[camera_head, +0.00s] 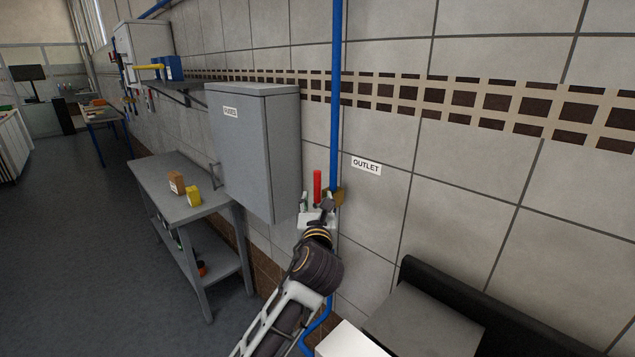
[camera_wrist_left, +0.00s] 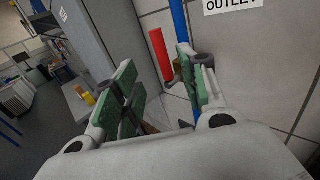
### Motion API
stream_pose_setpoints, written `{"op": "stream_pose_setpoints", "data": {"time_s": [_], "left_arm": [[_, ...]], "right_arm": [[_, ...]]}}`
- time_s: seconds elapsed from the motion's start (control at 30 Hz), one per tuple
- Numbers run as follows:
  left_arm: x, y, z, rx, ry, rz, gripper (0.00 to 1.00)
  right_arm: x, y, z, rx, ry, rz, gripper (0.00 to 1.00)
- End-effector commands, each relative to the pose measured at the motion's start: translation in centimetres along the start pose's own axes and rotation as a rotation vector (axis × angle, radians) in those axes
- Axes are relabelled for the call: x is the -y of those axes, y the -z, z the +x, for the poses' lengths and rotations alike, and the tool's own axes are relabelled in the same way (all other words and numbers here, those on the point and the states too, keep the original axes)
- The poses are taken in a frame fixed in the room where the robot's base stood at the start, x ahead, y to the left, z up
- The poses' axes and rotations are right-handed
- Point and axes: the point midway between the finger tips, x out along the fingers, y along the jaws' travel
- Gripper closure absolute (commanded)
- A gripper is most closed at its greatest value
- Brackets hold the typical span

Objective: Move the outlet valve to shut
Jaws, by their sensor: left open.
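The outlet valve has a red lever handle (camera_head: 317,186) standing upright beside the blue vertical pipe (camera_head: 336,90), with a brass body (camera_head: 334,197) on the pipe. A white OUTLET label (camera_head: 366,166) is on the wall to its right. My left gripper (camera_head: 316,208) is open just below and in front of the lever. In the left wrist view the red lever (camera_wrist_left: 160,54) shows in the gap between the green-padded fingers (camera_wrist_left: 156,78), nearer the right one; I cannot tell whether they touch. The right finger partly hides the valve body. My right gripper is not in view.
A grey FUSES cabinet (camera_head: 238,150) hangs on the wall close left of the valve. A grey workbench (camera_head: 180,202) with small boxes stands below it. A dark-edged object with a grey top (camera_head: 425,320) stands at lower right. The tiled wall right of the label is clear.

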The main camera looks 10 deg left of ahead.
Motion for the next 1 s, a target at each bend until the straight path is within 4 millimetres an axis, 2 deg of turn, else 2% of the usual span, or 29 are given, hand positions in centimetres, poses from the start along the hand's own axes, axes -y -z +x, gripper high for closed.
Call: {"op": "stream_pose_setpoints", "data": {"time_s": [0.27, 1.0], "left_arm": [[0.0, -0.1, 1.4, -0.001, -0.001, -0.001, 0.58], [0.0, -0.1, 8.8, -0.001, 0.000, -0.002, 0.58]], "right_arm": [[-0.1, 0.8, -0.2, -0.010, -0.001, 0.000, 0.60], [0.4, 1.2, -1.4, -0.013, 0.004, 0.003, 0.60]]}}
